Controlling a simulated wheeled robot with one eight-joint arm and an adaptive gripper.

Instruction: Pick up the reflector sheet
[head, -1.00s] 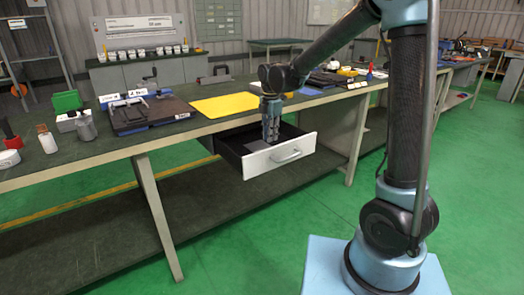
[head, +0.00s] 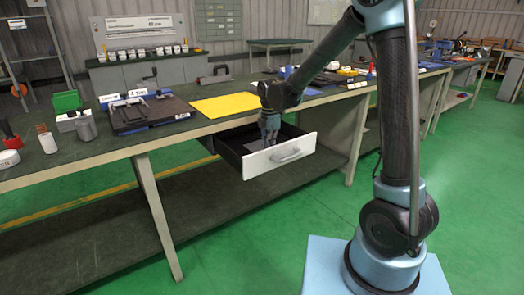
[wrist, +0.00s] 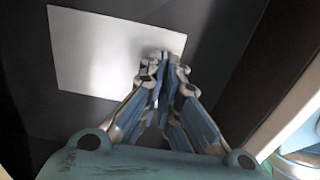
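The reflector sheet (wrist: 95,55) is a thin pale grey rectangle lying flat in the open drawer. In the head view only a small strip of it shows behind the drawer front (head: 280,156). My gripper (wrist: 164,65) points down into the drawer, its fingertips over the right end of the sheet in the wrist view. The fingers are close together and look shut. I cannot tell whether the sheet's edge is between them. In the head view my gripper (head: 269,138) is partly hidden by the drawer front.
The drawer hangs under the green workbench (head: 60,168), with dark walls close around my gripper. A yellow sheet (head: 226,104) lies on the bench above it. A dark device (head: 150,112) and small bottles stand to the left. The floor in front is clear.

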